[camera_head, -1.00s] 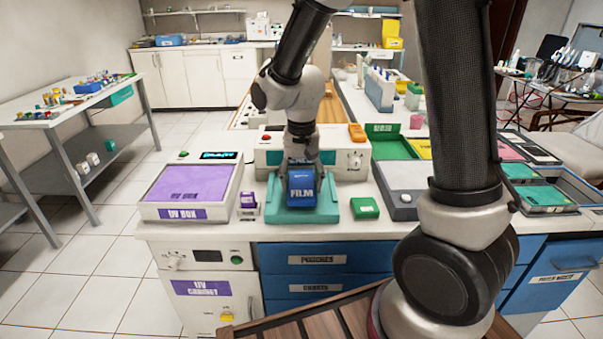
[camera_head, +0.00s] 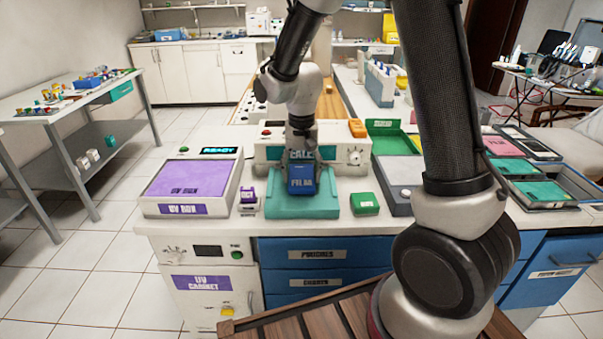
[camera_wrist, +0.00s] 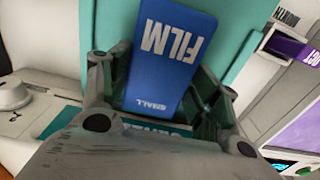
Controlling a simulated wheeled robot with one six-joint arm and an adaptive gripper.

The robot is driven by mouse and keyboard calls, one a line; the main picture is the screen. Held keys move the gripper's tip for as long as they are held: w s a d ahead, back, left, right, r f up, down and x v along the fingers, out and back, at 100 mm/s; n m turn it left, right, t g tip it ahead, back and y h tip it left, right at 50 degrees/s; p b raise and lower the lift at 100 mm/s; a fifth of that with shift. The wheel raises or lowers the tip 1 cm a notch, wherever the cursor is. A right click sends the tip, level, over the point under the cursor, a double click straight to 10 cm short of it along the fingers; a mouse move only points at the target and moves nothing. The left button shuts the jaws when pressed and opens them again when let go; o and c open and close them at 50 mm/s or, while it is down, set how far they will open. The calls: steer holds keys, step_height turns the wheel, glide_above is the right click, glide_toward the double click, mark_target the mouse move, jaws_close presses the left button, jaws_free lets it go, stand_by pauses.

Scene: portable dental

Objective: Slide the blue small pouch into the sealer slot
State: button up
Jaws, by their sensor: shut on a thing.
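The blue small pouch (camera_head: 302,182) is marked FILM in the head view, and FILM and SMALL in the wrist view (camera_wrist: 168,50). My gripper (camera_head: 302,160) is shut on it, with a finger on each side of the pouch in the wrist view (camera_wrist: 165,95). The pouch is tilted, over the teal tray (camera_head: 282,208) in front of the sealer.
The purple-topped UV box (camera_head: 190,180) stands left, with a small purple item (camera_head: 248,196) between it and the tray. A green box (camera_head: 365,204) sits just right of the tray. A grey device (camera_head: 400,178) and open green case (camera_head: 390,143) stand farther right.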

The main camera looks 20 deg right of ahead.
steer(key=shift+f, duration=0.1)
stand_by(0.6)
steer(key=o, duration=1.1)
step_height(320, 180, up, 12)
steer(key=s+d+r+n+t, duration=0.1)
steer(key=s+d+r, duration=0.1)
steer(key=s+d, duration=0.2)
steer(key=s+d+r+n+t, duration=0.1)
steer(key=s+d, duration=0.4)
steer(key=s, duration=0.6)
steer(key=s+d+r+n+t, duration=0.1)
steer(key=s+d+r, duration=0.3)
steer(key=s, duration=0.4)
steer(key=shift+s+d+r+n+t, duration=0.15)
steer(key=shift+d+r+n+t, duration=0.2)
steer(key=shift+t, duration=0.35)
